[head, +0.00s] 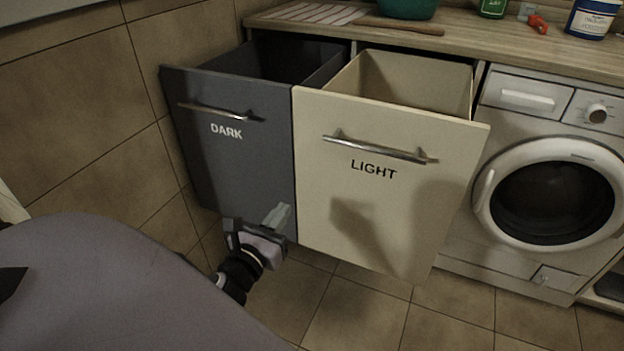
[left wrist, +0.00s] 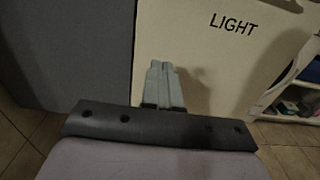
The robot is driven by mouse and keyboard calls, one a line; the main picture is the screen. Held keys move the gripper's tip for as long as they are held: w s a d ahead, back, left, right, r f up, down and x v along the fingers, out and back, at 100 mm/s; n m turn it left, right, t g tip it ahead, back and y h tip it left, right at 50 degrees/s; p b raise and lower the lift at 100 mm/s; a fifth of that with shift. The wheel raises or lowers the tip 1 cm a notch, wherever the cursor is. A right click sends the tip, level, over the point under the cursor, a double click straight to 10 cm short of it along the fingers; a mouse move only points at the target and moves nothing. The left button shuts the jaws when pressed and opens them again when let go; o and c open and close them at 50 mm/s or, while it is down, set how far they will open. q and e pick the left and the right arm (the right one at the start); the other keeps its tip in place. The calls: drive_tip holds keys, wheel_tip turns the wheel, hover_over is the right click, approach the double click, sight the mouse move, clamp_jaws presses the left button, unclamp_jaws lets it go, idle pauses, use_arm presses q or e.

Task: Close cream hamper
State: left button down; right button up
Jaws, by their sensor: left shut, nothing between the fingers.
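The cream hamper (head: 390,190) is a pull-out drawer marked LIGHT with a metal bar handle. It stands open in the head view, its inside showing behind the front panel. My left gripper (head: 281,212) is shut and empty, low in front of the hampers near the seam between the dark and cream fronts. In the left wrist view its fingers (left wrist: 162,68) are together and point at the lower left part of the cream panel. Contact with the panel cannot be told. My right gripper is out of view.
A dark grey hamper (head: 235,150) marked DARK stands open just left of the cream one. A washing machine (head: 550,180) is to the right. A wooden counter (head: 470,38) above holds bottles and a green bowl (head: 408,8). The tiled floor (head: 370,315) in front is clear.

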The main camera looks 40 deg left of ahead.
use_arm(q)
approach(313, 169)
drive_tip(key=x, duration=0.5)
drive_tip(key=shift+w, duration=0.15)
drive_tip(key=shift+w+a, duration=0.15)
drive_tip(key=shift+w, duration=0.6)
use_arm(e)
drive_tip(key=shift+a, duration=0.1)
